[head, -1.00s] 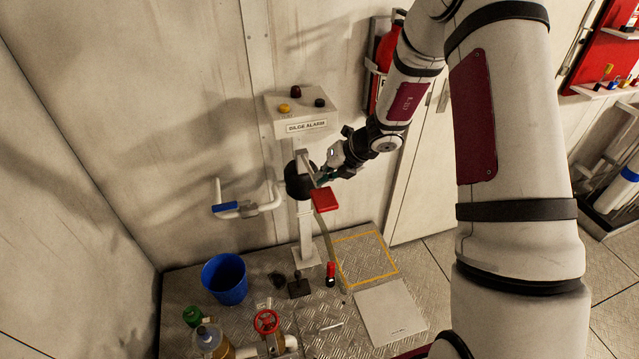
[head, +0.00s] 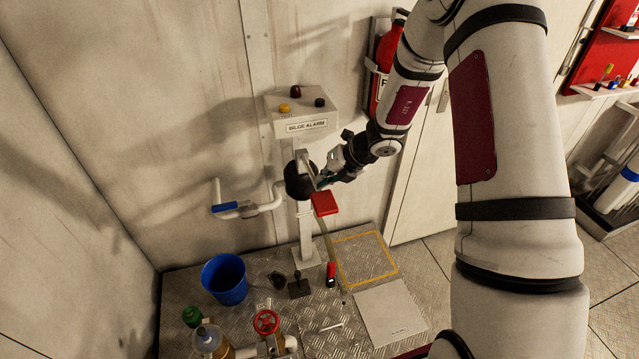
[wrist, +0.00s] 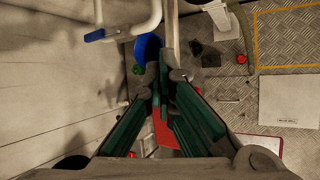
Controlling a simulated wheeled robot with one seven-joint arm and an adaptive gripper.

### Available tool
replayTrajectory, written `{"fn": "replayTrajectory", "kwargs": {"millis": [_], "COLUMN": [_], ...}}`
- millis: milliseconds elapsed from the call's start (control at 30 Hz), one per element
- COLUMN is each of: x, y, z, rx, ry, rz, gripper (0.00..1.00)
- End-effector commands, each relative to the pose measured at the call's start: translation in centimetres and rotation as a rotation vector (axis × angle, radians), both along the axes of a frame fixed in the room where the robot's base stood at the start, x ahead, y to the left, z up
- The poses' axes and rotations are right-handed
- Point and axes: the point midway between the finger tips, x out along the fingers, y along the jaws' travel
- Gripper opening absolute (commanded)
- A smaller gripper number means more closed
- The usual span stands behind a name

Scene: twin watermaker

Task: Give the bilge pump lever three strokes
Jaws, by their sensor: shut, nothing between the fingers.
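The bilge pump (head: 297,184) is a black rounded body on a pale post against the wall, below the bilge alarm box. Its lever ends in a red paddle (head: 325,204), which sticks out towards me. My gripper (head: 324,181) is shut and empty, just above the paddle and beside the lever's grey arm. In the wrist view the green-padded fingers (wrist: 160,98) are together, with the red paddle (wrist: 166,132) showing partly between and behind them. Whether the fingers touch the lever I cannot tell.
The bilge alarm box (head: 302,113) is just above. A white pipe with a blue handle (head: 226,208) is on the left. Below are a blue bucket (head: 225,280), a red valve wheel (head: 266,322), a white plate (head: 391,311) and a clear yellow-outlined square (head: 366,258).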

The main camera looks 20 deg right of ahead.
Motion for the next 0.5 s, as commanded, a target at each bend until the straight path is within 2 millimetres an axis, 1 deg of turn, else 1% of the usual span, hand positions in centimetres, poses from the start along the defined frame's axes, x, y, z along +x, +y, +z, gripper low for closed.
{"fn": "replayTrajectory", "kwargs": {"millis": [500], "x": [-0.31], "y": [0.06], "z": [-0.76], "rx": [0.001], "ry": [0.005], "rz": [0.001], "gripper": [0.0]}}
